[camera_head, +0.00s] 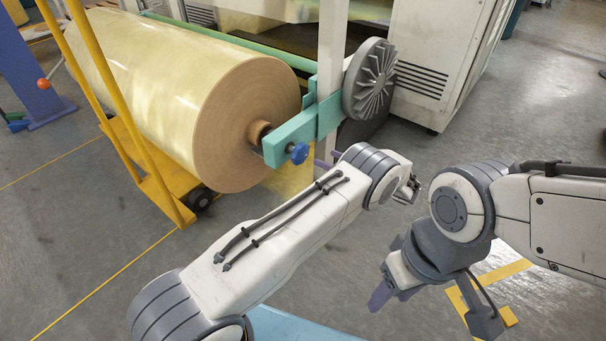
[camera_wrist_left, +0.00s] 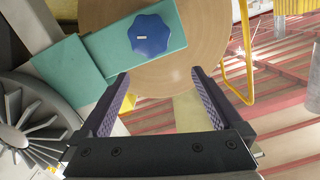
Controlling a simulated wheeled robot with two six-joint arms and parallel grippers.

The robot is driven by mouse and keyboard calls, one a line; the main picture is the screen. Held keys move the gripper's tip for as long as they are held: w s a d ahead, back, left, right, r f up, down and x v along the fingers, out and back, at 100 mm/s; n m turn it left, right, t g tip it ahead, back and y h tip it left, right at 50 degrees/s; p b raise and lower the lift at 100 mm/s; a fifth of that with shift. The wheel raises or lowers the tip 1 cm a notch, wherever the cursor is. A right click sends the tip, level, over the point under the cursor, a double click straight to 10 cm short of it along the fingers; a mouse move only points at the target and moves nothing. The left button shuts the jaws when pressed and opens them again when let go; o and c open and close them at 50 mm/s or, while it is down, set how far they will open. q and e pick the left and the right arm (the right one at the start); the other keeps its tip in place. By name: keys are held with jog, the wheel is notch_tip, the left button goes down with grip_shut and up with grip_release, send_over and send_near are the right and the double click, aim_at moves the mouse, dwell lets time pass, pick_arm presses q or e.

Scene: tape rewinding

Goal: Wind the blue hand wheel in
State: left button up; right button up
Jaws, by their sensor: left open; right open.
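The blue hand wheel (camera_head: 298,153) is a small lobed knob on the end of the green bracket (camera_head: 290,132), in front of the big roll's core. In the left wrist view the blue hand wheel (camera_wrist_left: 149,35) lies beyond the fingertips, roughly between them sideways and higher in the picture. My left gripper (camera_head: 327,153) is open and empty, just right of the wheel and apart from it; its two purple fingers show in the left wrist view (camera_wrist_left: 159,73). My right gripper (camera_head: 393,296) is open and empty, low and well away from the wheel.
A grey finned disc (camera_head: 369,78) is beside the white post (camera_head: 331,50). A white machine cabinet (camera_head: 430,60) stands behind. Grey floor at the left front is clear.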

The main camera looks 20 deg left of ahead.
aim_at(304, 154)
pick_arm(q)
jog(key=shift+n+t+y, duration=0.4)
jog(key=shift+n+t, duration=0.1)
jog(key=shift+n, duration=0.1)
jog(key=w+a+f+b, duration=0.1)
jog(key=a, duration=0.2)
jog(key=w+a+f+b, duration=0.1)
jog(key=a+b, duration=0.1)
jog(key=a, duration=0.1)
jog(key=w+a+f+b, duration=0.1)
jog(key=w+a+f, duration=0.1)
jog(key=a, duration=0.1)
jog(key=shift+a+f, duration=0.1)
jog(key=shift+a, duration=0.2)
jog(key=shift+w+a, duration=0.15)
jog(key=shift+a, duration=0.3)
pick_arm(e)
notch_tip(304, 154, down, 6)
pick_arm(q)
jog(key=c, duration=1)
